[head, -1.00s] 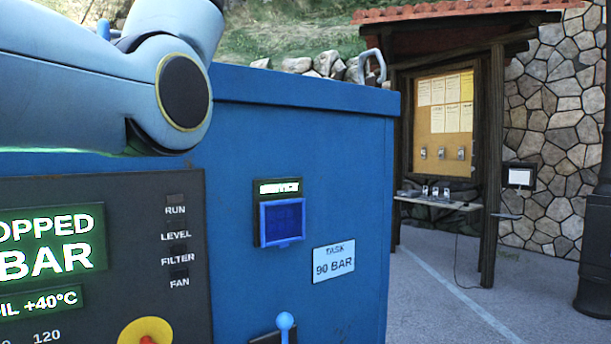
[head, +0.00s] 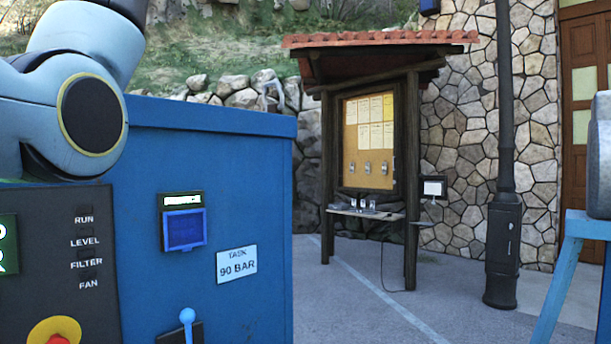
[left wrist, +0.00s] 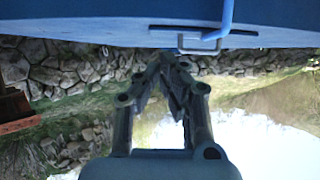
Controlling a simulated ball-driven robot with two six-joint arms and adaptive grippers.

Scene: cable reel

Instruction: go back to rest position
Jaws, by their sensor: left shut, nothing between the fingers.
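My left arm (head: 70,90) crosses the upper left of the head view, in front of the blue cabinet (head: 215,130). Its gripper is outside that view. In the left wrist view my left gripper (left wrist: 160,62) is shut and empty, its fingertips together. A blue surface (left wrist: 100,18) with a metal hook or handle (left wrist: 202,45) lies at the top of that view, and the picture there is upside down, with sky at the bottom. I cannot tell whether the fingertips are close to the hook. My right gripper is not in view.
The cabinet carries a dark control panel (head: 40,230), a blue-framed display (head: 184,228), a TASK 90 BAR label (head: 237,264) and a blue lever (head: 187,318). A roofed notice board (head: 368,140), a dark post (head: 505,230) and a blue stand (head: 560,280) are right. Pavement between is open.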

